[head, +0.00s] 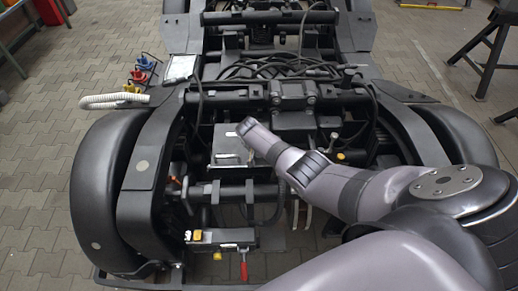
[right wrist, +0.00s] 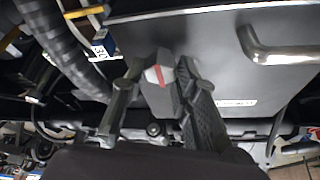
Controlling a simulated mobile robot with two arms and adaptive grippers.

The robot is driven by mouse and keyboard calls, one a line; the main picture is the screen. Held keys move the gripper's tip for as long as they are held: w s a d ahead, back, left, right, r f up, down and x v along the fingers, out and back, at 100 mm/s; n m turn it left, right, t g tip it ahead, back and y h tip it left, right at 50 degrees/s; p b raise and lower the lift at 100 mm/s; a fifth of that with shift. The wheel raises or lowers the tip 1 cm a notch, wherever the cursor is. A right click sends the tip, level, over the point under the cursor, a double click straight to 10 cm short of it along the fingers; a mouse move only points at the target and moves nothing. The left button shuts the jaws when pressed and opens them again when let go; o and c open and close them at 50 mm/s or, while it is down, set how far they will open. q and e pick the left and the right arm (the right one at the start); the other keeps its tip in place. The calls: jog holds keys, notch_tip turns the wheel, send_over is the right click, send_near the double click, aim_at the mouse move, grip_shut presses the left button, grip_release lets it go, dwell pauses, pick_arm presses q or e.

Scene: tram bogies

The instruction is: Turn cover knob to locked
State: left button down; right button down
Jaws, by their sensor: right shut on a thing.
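The cover (right wrist: 222,38) is a flat dark grey plate filling the upper part of the right wrist view. The knob (right wrist: 157,76) is a small pale grey piece with a red stripe, standing at the cover's lower left part. My right gripper (right wrist: 162,84) is shut on the knob, with one finger on each side of it. The stripe looks near upright, slightly tilted, in that view. In the head view my right arm reaches over a dark box (head: 228,150) in the middle of the bogie; the gripper and knob are hidden there. My left gripper is in no view.
A bent metal handle (right wrist: 278,55) stands out from the cover at right. A thick dark hose (right wrist: 68,50) runs close by at left. In the head view, cables (head: 270,66) lie across the frame, and a red-handled valve (head: 243,268) sits at the front.

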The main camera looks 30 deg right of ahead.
jog(key=c, duration=1.2)
grip_release()
jog(key=shift+c, duration=0.2)
jog(key=v, duration=1.2)
